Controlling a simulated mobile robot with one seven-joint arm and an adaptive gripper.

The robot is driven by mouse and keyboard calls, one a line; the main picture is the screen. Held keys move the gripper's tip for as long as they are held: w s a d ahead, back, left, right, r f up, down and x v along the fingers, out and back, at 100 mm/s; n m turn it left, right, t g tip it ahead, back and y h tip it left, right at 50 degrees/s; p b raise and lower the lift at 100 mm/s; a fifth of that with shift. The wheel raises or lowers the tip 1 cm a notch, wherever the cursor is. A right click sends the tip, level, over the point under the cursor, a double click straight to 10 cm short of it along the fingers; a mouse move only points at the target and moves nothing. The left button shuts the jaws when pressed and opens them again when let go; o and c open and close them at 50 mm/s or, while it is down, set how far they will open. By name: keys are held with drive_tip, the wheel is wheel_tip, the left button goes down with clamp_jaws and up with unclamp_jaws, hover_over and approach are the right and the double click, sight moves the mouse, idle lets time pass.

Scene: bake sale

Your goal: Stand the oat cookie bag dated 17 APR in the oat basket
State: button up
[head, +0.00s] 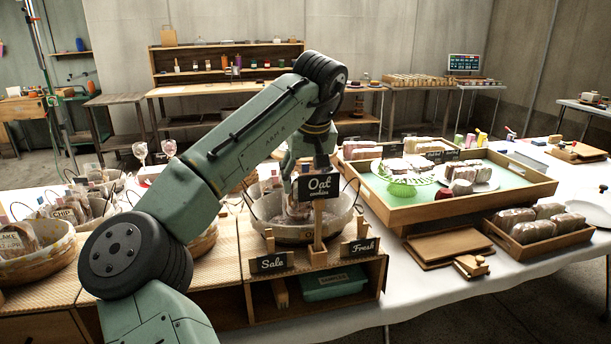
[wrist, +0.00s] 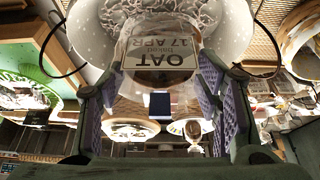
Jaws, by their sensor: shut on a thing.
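The oat cookie bag (wrist: 160,52) is between my gripper's padded fingers (wrist: 160,75) in the wrist view. Its label reads OAT and 17 APR, upside down in that picture. My gripper (head: 299,182) is shut on the bag and points down over the oat basket (head: 290,236), a round basket with wire handles. The bag's lower end is at or inside the basket; I cannot tell whether it touches the bottom. Pale shredded filling (wrist: 150,12) shows around it. The Oat cookies sign (head: 319,187) stands in front and hides part of the gripper and bag.
Sale (head: 271,263) and Fresh (head: 360,248) signs stand on the shelf front. A wooden tray with a green lining (head: 440,205) is to the right, with wrapped goods. Baskets of chip bags (head: 85,213) stand at left. A crate of wrapped loaves (head: 535,226) is far right.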

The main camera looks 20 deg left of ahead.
drive_tip(key=shift+f, duration=0.3)
drive_tip(key=o, duration=0.8)
drive_tip(key=shift+r, duration=0.1)
